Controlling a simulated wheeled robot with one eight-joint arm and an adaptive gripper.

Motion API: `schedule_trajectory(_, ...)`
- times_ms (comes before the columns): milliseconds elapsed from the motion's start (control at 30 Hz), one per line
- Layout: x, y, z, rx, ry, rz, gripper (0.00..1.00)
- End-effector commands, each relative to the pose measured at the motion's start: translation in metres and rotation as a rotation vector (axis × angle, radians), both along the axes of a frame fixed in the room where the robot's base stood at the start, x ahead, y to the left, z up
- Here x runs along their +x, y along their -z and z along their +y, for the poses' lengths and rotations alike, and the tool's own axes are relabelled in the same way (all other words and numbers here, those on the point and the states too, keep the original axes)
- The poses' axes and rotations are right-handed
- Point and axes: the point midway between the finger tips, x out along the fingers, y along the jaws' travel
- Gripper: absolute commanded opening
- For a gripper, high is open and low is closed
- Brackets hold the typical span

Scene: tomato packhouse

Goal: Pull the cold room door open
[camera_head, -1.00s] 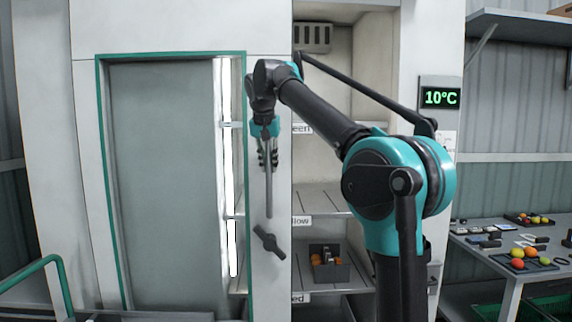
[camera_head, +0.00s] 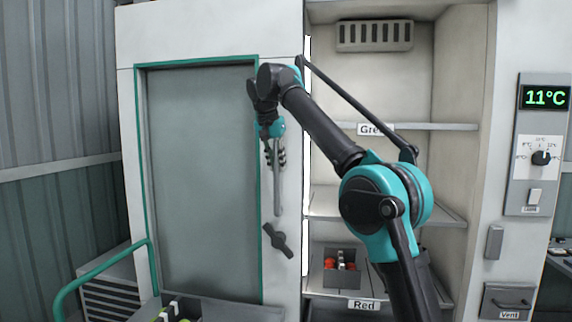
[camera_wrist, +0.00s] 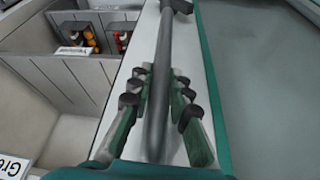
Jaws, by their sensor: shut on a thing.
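The cold room door (camera_head: 292,180) is a pale panel with a green-framed grey window (camera_head: 200,180). It stands ajar, with the lit shelves showing past its right edge. A grey vertical bar handle (camera_head: 278,195) is on its right side, with a dark latch lever (camera_head: 278,240) below. My gripper (camera_head: 275,158) is at the upper part of the bar. In the wrist view my gripper (camera_wrist: 158,98) has its padded fingers closed on both sides of the bar handle (camera_wrist: 160,65). The door's hinge side is not clear.
The cold room shelves (camera_head: 400,126) hold a grey crate (camera_head: 342,280) with red produce. A panel at right has a temperature display (camera_head: 545,97) reading 11°C and a dial (camera_head: 540,157). A green rail (camera_head: 95,270) stands at the lower left.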

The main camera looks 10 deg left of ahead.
Motion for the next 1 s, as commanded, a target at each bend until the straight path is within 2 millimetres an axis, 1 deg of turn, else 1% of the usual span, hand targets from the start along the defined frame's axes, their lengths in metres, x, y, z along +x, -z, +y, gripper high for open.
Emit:
schedule_trajectory(100, -0.0002, -0.0001, 0.0029, 0.000, -0.001, 0.000, 0.00)
schedule_trajectory(400, -0.0001, 0.0000, 0.0031, 0.001, 0.000, 0.000, 0.00)
schedule_trajectory(433, -0.0001, 0.0000, 0.0031, 0.001, 0.000, 0.000, 0.19)
schedule_trajectory(600, 0.0000, -0.0001, 0.0029, 0.001, 0.000, 0.000, 0.39)
schedule_trajectory(867, 0.0000, -0.0002, 0.0028, 0.000, 0.000, 0.000, 0.39)
schedule_trajectory(1000, -0.0014, -0.0044, 0.0034, 0.000, 0.000, 0.000, 0.39)
